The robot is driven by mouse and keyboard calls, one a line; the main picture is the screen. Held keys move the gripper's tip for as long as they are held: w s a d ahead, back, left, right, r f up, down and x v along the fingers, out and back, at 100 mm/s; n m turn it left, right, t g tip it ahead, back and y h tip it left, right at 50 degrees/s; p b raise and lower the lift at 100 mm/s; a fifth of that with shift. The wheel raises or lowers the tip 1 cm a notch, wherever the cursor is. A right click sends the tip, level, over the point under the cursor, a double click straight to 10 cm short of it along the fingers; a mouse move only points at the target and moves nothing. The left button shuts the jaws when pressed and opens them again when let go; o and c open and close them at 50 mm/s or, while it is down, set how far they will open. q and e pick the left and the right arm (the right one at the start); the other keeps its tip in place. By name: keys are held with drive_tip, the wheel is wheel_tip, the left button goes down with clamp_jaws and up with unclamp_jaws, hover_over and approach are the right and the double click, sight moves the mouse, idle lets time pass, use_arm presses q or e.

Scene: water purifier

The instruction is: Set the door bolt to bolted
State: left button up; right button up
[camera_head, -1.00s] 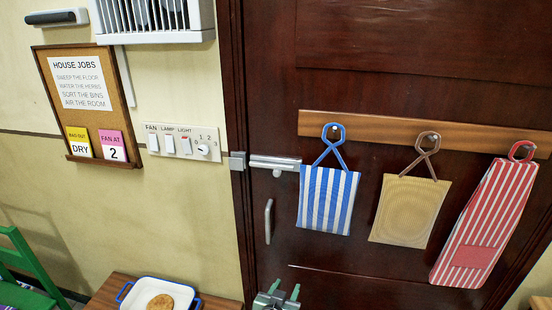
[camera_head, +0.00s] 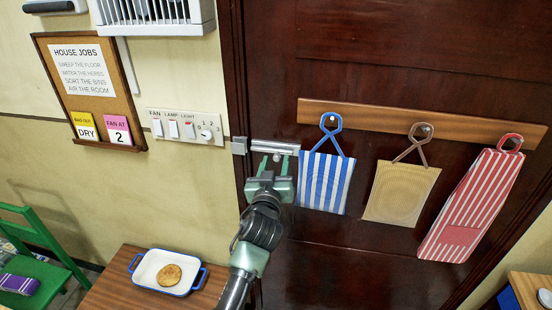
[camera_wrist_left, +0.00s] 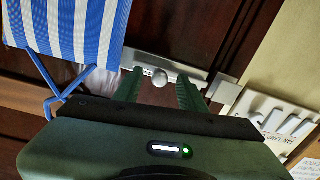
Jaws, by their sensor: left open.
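The silver door bolt (camera_head: 286,147) is mounted flat on the dark red door, with a small round knob below its bar. The keeper (camera_head: 239,146) is on the door frame to its left; I cannot tell whether the bar reaches into it. My left gripper (camera_head: 273,164) is open just below the bolt, its two green fingers pointing up at it. In the left wrist view, the knob (camera_wrist_left: 159,77) lies between the tips of the open fingers, and the keeper (camera_wrist_left: 225,88) is to the right. I cannot tell whether a finger touches the knob. My right gripper is not in view.
A blue-striped bag (camera_head: 326,181) hangs close to the right of the bolt. A tan mat (camera_head: 400,192) and a red-striped bag (camera_head: 470,205) hang farther right. A switch panel (camera_head: 186,127) is on the wall to the left. A tray (camera_head: 148,275) stands on a table below.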

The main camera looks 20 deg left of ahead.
use_arm(q)
drive_tip(key=shift+w+a, duration=0.1)
drive_tip(key=shift+w, duration=0.3)
clamp_jaws()
idle(1.2)
